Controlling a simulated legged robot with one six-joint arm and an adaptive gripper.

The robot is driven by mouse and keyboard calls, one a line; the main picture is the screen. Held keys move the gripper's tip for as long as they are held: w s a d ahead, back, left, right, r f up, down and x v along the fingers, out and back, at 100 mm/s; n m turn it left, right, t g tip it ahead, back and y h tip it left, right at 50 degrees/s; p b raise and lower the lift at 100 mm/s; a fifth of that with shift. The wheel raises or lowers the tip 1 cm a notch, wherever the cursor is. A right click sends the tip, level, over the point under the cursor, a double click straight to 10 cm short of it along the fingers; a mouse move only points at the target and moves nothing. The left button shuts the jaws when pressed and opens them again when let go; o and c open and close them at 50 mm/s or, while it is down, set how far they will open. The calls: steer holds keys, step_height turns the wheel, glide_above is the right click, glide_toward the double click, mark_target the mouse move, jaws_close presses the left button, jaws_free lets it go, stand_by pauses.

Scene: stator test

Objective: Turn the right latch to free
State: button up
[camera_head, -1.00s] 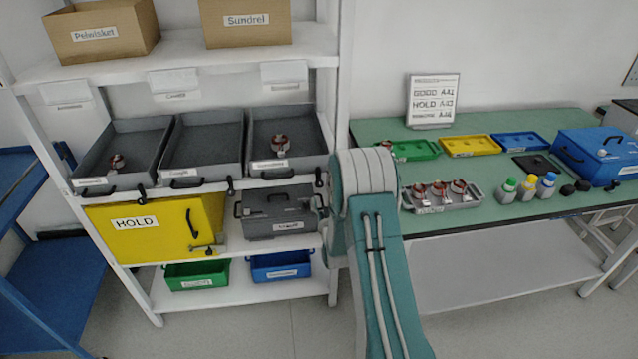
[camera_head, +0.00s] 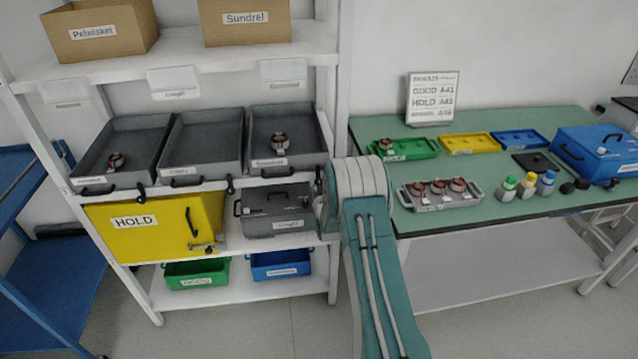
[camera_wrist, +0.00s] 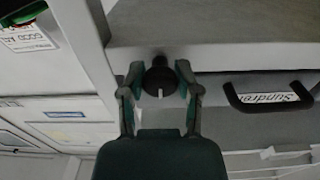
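The pale line runs upright in the picture. My gripper (camera_wrist: 159,68) has one finger on each side of the knob, with its fingers spread. I cannot tell whether either finger touches it. A label reading Sundrel hangs upside down behind the tray's black handle (camera_wrist: 268,98).
Two other dark latches, the middle one (camera_head: 230,185) and the left one (camera_head: 141,190), sit along the same shelf edge. The yellow HOLD box (camera_head: 150,235) and a grey lidded box (camera_head: 275,222) stand below. The green table (camera_head: 470,225) is right of my arm.

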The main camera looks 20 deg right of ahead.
jaws_close()
steer(key=shift+n, duration=0.3)
steer(key=n, duration=1.3)
steer(key=shift+a, duration=0.1)
steer(key=shift+n, duration=2.2)
steer(key=shift+f, duration=0.1)
